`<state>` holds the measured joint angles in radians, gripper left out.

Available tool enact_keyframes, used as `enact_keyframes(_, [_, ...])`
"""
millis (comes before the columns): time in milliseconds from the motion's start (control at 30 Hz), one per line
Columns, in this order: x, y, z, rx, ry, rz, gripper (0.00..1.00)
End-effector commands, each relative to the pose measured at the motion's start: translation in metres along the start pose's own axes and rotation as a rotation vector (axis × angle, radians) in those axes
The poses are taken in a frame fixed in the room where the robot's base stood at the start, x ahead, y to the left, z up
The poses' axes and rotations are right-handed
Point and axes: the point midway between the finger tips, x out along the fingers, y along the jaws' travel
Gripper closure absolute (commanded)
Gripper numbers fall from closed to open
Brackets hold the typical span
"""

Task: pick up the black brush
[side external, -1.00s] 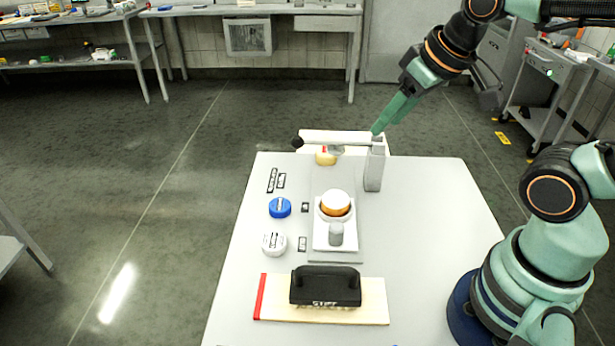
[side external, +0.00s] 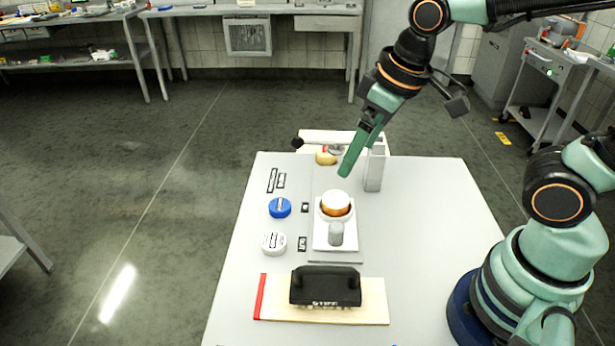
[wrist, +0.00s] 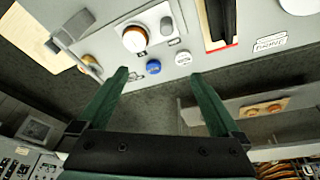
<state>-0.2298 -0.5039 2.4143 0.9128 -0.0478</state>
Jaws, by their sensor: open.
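The black brush (side external: 325,287) has a block handle with pale lettering and lies on a cream board (side external: 372,304) with a red end strip, at the table's near side. In the wrist view the brush (wrist: 221,17) is at the top, right of centre, partly cut off by the frame. My gripper (side external: 345,172) is high over the far half of the table, well away from the brush. In the wrist view my gripper (wrist: 158,78) has its two green fingers wide apart with nothing between them.
A grey post (side external: 374,170) with a horizontal arm rises behind. The table's right part is clear.

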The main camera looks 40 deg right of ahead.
Motion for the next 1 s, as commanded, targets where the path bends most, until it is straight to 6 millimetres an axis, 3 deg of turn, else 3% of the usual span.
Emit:
enact_keyframes(33, [0.011, -0.022, 0.001, -0.08, -0.055, -0.024, 0.0])
enact_keyframes(200, [0.04, -0.08, 0.011, -0.307, -0.193, -0.071, 0.0])
enact_keyframes(400, [0.059, -0.12, 0.027, -0.47, -0.289, -0.093, 0.0])
enact_keyframes(567, [0.069, -0.128, 0.034, -0.507, -0.312, -0.096, 0.0])
enact_keyframes(800, [0.106, -0.128, 0.047, -0.506, -0.315, -0.095, 0.0])
enact_keyframes(1000, [0.125, -0.128, 0.053, -0.504, -0.31, -0.095, 0.0])
